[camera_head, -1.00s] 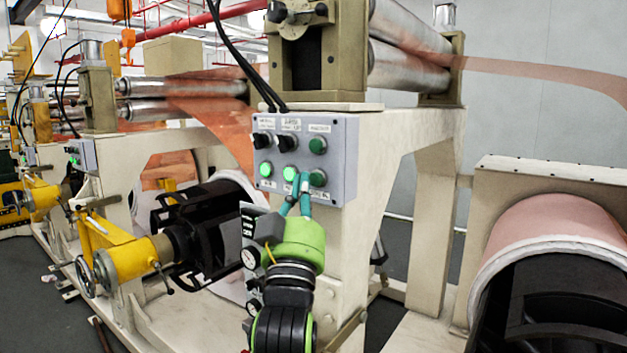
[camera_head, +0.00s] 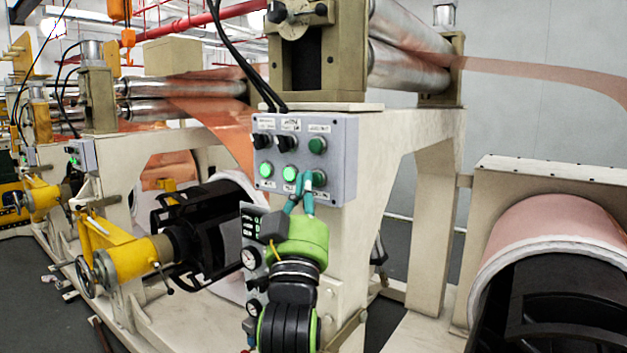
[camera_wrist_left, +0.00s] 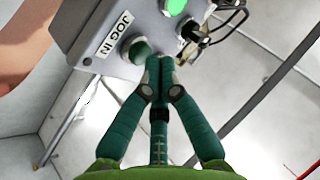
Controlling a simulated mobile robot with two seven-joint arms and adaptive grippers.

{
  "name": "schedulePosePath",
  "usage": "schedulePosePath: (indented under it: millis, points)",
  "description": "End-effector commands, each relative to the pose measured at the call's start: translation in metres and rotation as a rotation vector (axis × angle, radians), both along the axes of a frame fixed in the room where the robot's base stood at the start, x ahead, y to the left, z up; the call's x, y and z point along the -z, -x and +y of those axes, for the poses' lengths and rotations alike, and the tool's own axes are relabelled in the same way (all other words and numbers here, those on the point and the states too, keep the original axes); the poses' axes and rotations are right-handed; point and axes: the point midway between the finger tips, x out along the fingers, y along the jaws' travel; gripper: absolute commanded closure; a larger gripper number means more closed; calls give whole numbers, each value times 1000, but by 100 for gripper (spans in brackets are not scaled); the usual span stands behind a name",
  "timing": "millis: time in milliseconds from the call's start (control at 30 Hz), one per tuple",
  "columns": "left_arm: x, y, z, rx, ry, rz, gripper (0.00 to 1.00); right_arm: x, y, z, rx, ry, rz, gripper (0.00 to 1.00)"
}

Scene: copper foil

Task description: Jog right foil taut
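A grey control box (camera_head: 344,165) on the machine frame carries black knobs and green buttons. The lower middle button (camera_head: 290,173) glows green. The unlit green button at lower right (camera_head: 319,178) is partly behind my fingertips. My left gripper (camera_head: 304,180) is shut, its teal fingers pointing up at the box's lower edge. In the left wrist view its tips (camera_wrist_left: 158,62) meet just beside a dark green button (camera_wrist_left: 137,50) near a JOG IN label (camera_wrist_left: 110,33); I cannot tell whether they touch it. The copper foil (camera_head: 540,73) runs right from the rollers, sagging slightly. My right gripper is out of view.
Metal rollers (camera_head: 408,65) stand above the box. A copper roll (camera_head: 555,235) sits at right. A yellow handwheel unit (camera_head: 125,258) and a black shaft frame (camera_head: 205,232) are at left. Black cables (camera_head: 240,62) hang above the box. A gauge panel (camera_head: 251,228) lies beside my left wrist.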

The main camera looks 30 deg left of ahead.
Motion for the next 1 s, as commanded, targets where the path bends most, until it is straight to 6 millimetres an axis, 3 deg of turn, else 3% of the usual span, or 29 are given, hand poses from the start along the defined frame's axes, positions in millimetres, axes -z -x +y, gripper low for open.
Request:
schedulePosePath:
  millis: [1000]
  points:
    - [0, -10, -1, 1, 1, 1, 100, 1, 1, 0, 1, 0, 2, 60]
